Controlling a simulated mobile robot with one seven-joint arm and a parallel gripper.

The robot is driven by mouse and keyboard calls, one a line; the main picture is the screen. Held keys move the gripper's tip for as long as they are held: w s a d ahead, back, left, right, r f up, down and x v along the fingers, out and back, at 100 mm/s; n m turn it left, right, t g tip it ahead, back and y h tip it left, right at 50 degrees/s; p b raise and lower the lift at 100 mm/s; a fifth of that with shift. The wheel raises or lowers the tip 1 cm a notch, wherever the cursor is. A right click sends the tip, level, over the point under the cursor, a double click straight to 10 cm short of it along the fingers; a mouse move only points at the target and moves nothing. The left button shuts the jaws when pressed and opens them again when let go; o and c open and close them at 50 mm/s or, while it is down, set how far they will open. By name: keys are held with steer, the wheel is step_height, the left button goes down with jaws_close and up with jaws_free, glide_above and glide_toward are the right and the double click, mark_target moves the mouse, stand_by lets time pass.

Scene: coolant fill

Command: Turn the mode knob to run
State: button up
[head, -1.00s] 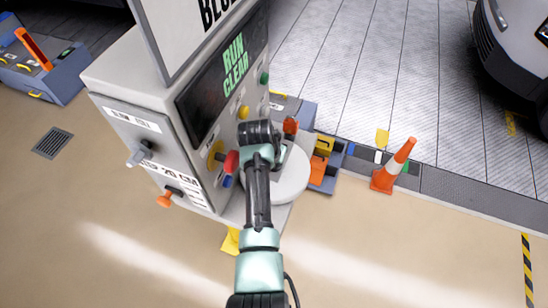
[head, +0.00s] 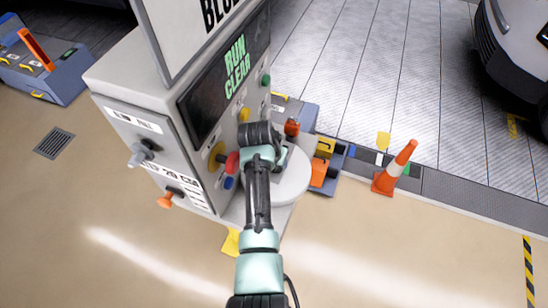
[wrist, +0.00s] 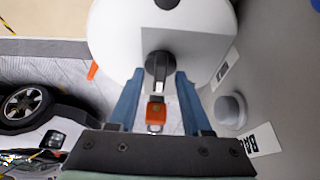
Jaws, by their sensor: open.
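My gripper (wrist: 161,76) is open in the wrist view, its two blue fingers apart. A black elongated part (wrist: 158,66) with a pale tip lies between the fingertips, with no clear grip on it. It may be the mode knob, but no marking shows this. An orange block with a metal loop (wrist: 156,113) shows between the fingers, nearer the palm in the picture. In the head view my arm reaches the front of the grey machine (head: 135,80), and its wrist hides the fingertips and part of the panel. The display (head: 236,65) reads RUN CLEAR.
A white round disc (head: 294,185) lies beside my wrist. A traffic cone (head: 396,165) stands right. Front floor is open.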

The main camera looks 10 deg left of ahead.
steer(key=b+v, duration=0.1)
steer(key=v, duration=1.2)
steer(key=w+d+r+t+y+b, duration=0.1)
steer(key=w+r+t, duration=0.5)
steer(key=r, duration=0.7)
steer(key=d+r+n+t+b, duration=0.15)
steer(key=r+t, duration=0.25)
steer(key=r, duration=0.6)
steer(key=d+r+t, duration=0.2)
steer(key=r+t, duration=0.2)
steer(key=r, duration=0.5)
steer(key=s+d+r+t, duration=0.2)
steer(key=s+r+t, duration=0.2)
steer(key=s+r, duration=0.4)
steer(key=s+d+r+t, duration=0.2)
steer(key=s+r+t, duration=0.3)
steer(key=s+r, duration=0.4)
step_height(320, 180, up, 3)
steer(key=shift+s+d+r+n, duration=0.2)
steer(key=shift+s+d+n, duration=0.1)
steer(key=shift+d+n, duration=0.1)
steer(key=shift+f+b, duration=0.15)
steer(key=shift+b, duration=0.2)
